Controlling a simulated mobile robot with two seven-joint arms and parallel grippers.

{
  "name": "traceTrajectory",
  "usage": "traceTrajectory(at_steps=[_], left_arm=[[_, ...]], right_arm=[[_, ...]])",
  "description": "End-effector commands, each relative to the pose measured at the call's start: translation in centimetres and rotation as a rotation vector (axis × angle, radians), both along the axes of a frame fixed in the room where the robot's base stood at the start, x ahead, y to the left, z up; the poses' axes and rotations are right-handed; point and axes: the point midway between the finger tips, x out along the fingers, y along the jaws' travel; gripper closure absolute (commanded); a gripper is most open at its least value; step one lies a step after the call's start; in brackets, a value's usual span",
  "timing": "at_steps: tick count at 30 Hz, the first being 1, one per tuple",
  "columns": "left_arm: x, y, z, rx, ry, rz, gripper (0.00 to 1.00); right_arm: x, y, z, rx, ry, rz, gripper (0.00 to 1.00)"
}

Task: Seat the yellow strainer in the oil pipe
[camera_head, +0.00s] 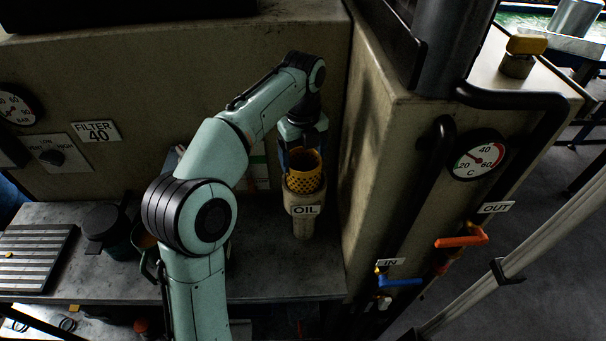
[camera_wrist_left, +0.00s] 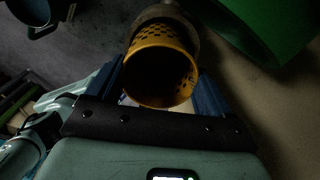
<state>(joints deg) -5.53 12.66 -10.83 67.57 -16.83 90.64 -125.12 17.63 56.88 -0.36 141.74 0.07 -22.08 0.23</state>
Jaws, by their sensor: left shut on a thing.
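The yellow strainer (camera_head: 304,172) is a perforated cup with an open top. It stands roughly upright at the mouth of the oil pipe (camera_head: 303,208), a beige pipe with an OIL label. In the left wrist view, the strainer (camera_wrist_left: 158,70) is between the blue fingers of the gripper (camera_wrist_left: 160,92). Its perforated far end overlaps the round pipe rim (camera_wrist_left: 165,12). I cannot tell how deep it sits in the pipe. My right gripper is not in view.
A beige machine housing (camera_head: 375,160) rises close to the right of the pipe, with a gauge (camera_head: 480,155) and blue and orange valve handles. Dark pots (camera_head: 105,222) and a ribbed plate (camera_head: 35,255) are on the metal bench at left. A green object (camera_wrist_left: 270,30) is near the pipe.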

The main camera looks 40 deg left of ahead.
Motion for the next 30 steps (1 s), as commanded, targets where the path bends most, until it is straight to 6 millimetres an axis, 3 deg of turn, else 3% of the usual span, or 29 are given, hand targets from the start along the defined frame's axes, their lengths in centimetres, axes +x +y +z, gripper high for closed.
traceTrajectory(at_steps=[5,12,30], left_arm=[[0.0,0.0,-1.2,0.000,0.004,0.000,0.64],[-0.1,0.0,-4.6,0.001,0.005,0.000,0.64],[0.0,0.0,-5.8,0.000,0.007,0.001,0.64]], right_arm=[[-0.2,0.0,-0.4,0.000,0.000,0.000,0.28],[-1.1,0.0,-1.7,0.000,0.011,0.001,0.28],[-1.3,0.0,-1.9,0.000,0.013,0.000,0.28]])
